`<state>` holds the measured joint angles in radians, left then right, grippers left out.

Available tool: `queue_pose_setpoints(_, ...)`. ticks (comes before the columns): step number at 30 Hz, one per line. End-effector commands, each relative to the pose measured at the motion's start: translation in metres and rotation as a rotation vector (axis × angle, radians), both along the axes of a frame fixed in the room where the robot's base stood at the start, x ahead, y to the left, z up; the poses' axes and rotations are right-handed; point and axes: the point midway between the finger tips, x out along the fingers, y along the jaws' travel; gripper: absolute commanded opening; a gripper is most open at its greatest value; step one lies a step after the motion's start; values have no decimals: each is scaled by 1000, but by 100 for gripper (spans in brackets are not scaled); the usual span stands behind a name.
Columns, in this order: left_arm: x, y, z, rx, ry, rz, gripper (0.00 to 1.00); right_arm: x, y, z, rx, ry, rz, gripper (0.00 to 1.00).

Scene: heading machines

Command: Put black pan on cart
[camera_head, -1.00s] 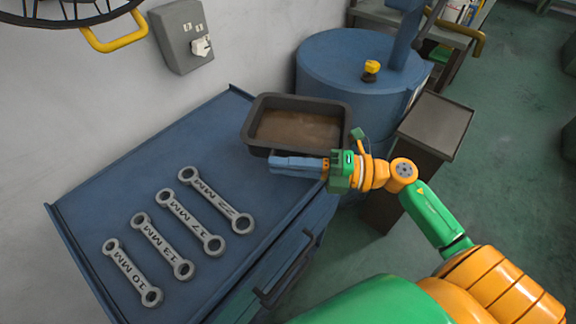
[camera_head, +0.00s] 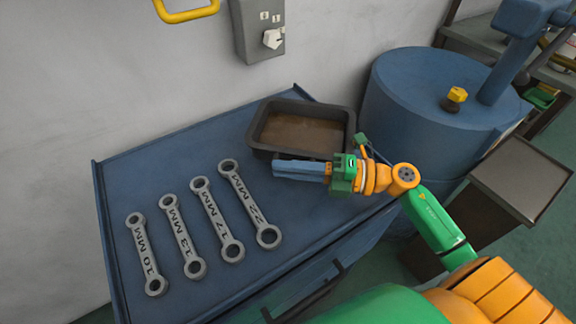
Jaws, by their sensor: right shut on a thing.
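The black pan (camera_head: 258,137) is a rectangular tray with brown contents, level, over the back right part of the blue cart top (camera_head: 150,166). I cannot tell whether it rests on the surface or hangs just above it. My right gripper (camera_head: 285,168) is shut on the near side of the black pan, with its arm coming in from the right. The gripper's blue fingers hide part of the near wall. My left gripper is not in view.
Several wrenches (camera_head: 217,222) lie in a row on the cart's left and middle. A blue drum machine (camera_head: 410,105) and a dark stand (camera_head: 522,175) are to the right. A grey switch box (camera_head: 258,30) is on the wall behind.

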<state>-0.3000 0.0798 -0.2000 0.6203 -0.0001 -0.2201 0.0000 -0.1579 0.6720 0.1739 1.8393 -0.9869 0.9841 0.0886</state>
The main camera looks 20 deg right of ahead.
Motion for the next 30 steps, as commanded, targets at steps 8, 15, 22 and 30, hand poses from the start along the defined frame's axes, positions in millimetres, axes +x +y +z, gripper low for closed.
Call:
queue_pose_setpoints(8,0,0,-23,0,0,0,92,0,0,-24,-1,-2,-1,0)
queue_pose_setpoints(15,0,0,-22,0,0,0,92,0,0,-23,-1,-2,-1,0)
queue_pose_setpoints(22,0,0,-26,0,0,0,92,0,0,-27,0,-1,-1,0)
queue_pose_setpoints(30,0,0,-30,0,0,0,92,0,0,-32,0,-1,-1,0)
